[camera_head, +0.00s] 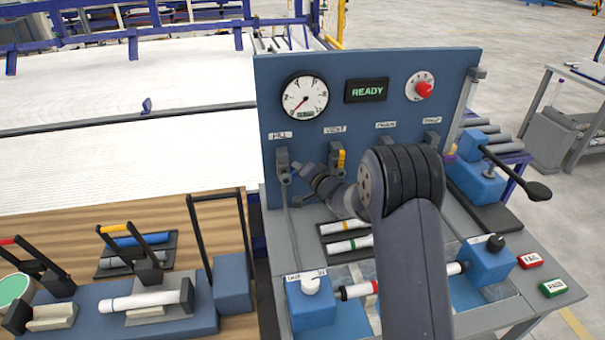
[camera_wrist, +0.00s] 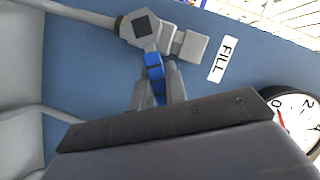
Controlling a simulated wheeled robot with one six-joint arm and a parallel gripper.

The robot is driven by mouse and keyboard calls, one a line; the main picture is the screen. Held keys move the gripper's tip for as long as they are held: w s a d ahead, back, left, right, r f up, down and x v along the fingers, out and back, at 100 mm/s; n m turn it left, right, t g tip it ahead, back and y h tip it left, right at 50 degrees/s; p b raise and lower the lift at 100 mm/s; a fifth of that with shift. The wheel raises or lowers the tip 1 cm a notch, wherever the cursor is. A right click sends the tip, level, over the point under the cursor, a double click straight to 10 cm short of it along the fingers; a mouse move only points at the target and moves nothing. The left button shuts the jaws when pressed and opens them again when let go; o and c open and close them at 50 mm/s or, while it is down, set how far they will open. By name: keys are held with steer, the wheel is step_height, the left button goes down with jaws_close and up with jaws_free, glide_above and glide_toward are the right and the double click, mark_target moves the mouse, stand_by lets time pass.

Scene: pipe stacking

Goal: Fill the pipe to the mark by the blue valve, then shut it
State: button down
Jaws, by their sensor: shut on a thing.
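The blue valve handle (camera_wrist: 154,64) comes out of a grey valve body (camera_wrist: 146,27) beside the FILL label (camera_wrist: 227,59). My gripper (camera_wrist: 158,97) is shut on this handle in the wrist view. In the head view my gripper (camera_head: 298,170) is at the grey FILL valve (camera_head: 283,160) on the blue panel, and the handle is hidden there. The pipe (camera_head: 357,290), white with a red band, lies between two blue end blocks, its middle hidden by my arm. I cannot make out a fill mark.
Spare pipes (camera_head: 346,227) lie in a tray below. FAIL and PASS buttons sit at right.

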mark_target(285, 176)
steer(key=shift+s+a+r+n+h, duration=0.1)
steer(key=shift+a+r+n+h, duration=0.2)
steer(key=shift+n, duration=0.25)
steer(key=shift+a+r+n+h, duration=0.2)
steer(key=shift+n+h, duration=0.1)
steer(key=shift+n, duration=0.25)
steer(key=n+b, duration=0.1)
steer(key=a+h+b, duration=0.1)
steer(key=shift+s+r+n+b, duration=0.15)
steer(key=shift+r+n+b, duration=0.05)
steer(key=shift+n+b, duration=0.2)
steer(key=b, duration=0.1)
steer(key=n+h+b, duration=0.1)
steer(key=b, duration=0.1)
steer(key=shift+s+a+r, duration=0.1)
steer(key=shift+a, duration=0.2)
steer(key=n+h+b, duration=0.1)
steer(key=b, duration=0.4)
steer(key=shift+s+a+n+b, duration=0.1)
steer(key=shift+a+n+b, duration=0.2)
steer(key=shift+a, duration=0.1)
steer(key=shift+s+a+r+n+b, duration=0.15)
steer(key=shift+n+b, duration=0.15)
steer(key=shift+b, duration=0.95)
steer(key=b, duration=0.1)
steer(key=h+b, duration=0.1)
steer(key=shift+a+r+n+b, duration=0.2)
steer(key=shift+a+n+b, duration=0.1)
steer(key=shift+n, duration=0.1)
steer(key=shift+r, duration=0.1)
